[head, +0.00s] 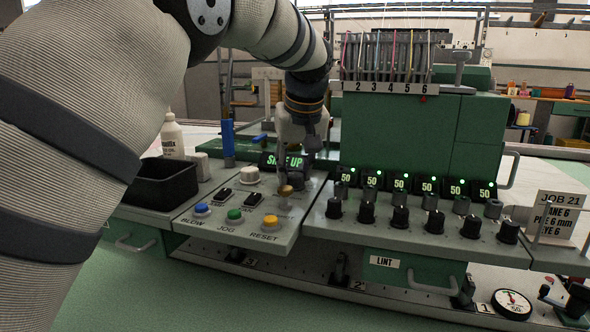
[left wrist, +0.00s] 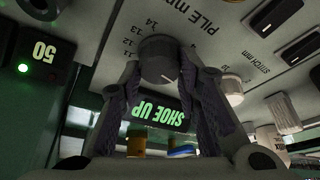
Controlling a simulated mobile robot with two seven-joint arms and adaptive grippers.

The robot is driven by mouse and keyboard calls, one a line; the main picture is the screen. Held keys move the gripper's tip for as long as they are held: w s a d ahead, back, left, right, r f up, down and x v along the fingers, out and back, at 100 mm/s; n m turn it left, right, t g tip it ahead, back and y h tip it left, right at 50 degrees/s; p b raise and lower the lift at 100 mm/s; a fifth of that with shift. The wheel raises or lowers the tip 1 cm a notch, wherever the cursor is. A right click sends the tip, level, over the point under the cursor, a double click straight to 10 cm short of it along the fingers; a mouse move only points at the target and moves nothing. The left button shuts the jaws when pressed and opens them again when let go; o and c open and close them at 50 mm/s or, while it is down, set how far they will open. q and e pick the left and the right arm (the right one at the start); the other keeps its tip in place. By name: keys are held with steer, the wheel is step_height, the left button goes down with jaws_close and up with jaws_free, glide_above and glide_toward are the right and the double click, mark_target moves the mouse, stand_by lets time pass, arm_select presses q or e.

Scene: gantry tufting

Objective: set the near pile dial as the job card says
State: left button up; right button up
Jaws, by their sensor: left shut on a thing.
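The near pile dial is a dark round knob (head: 297,181) on the grey sloped panel, partly hidden by my gripper in the head view. In the left wrist view the dial (left wrist: 157,60) shows a white pointer line, beside "PILE mm" and printed numbers including 11 to 14. My left gripper (head: 296,165) reaches down on it, and its two fingers (left wrist: 160,75) are shut on opposite sides of it. I cannot tell the exact number at the pointer. The job card (head: 555,216) at the right reads JOB 21, PILE 6 mm; a rail crosses it. My right gripper is not in view.
A cream dial (head: 250,175) stands left of the pile dial, and a brass-coloured knob (head: 285,190) stands close in front. Blue, green and yellow buttons (head: 270,221) line the panel front. Several black knobs (head: 400,217) stand right.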

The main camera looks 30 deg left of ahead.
arm_select(q)
steer(key=shift+n, duration=0.4)
steer(key=o, duration=1.1)
steer(key=shift+r, duration=0.1)
steer(key=v, duration=1.1)
steer(key=shift+d+r, duration=0.2)
steer(key=shift+r, duration=0.2)
